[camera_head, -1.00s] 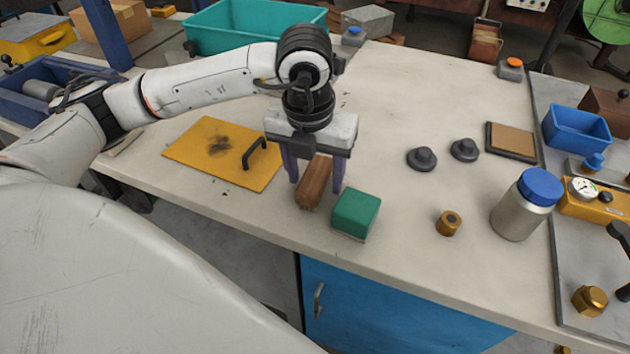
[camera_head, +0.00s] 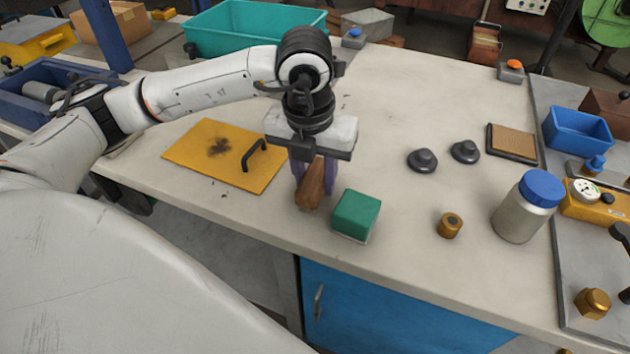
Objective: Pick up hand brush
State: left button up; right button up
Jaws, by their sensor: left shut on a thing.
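The hand brush (camera_head: 311,187) has a brown wooden body and lies near the front edge of the pale workbench (camera_head: 400,110). My left gripper (camera_head: 314,185) points down over it, with its two purple fingers closed on the brush's sides. The brush appears to be at bench level; I cannot tell whether it is clear of the surface. Its far end is hidden under the gripper body. My right gripper is not in view.
A green block (camera_head: 356,215) stands close to the right of the brush. A yellow plate (camera_head: 222,155) with a black handle lies to the left. A brass nut (camera_head: 449,226), dark knobs (camera_head: 422,160) and a blue-capped jar (camera_head: 522,207) stand further right. The bench's middle back is clear.

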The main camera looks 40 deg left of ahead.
aim_at(315, 175)
pick_arm(q)
jog(key=shift+r+p, duration=0.55)
notch_tip(315, 175, up, 10)
jog(key=shift+f, duration=0.25)
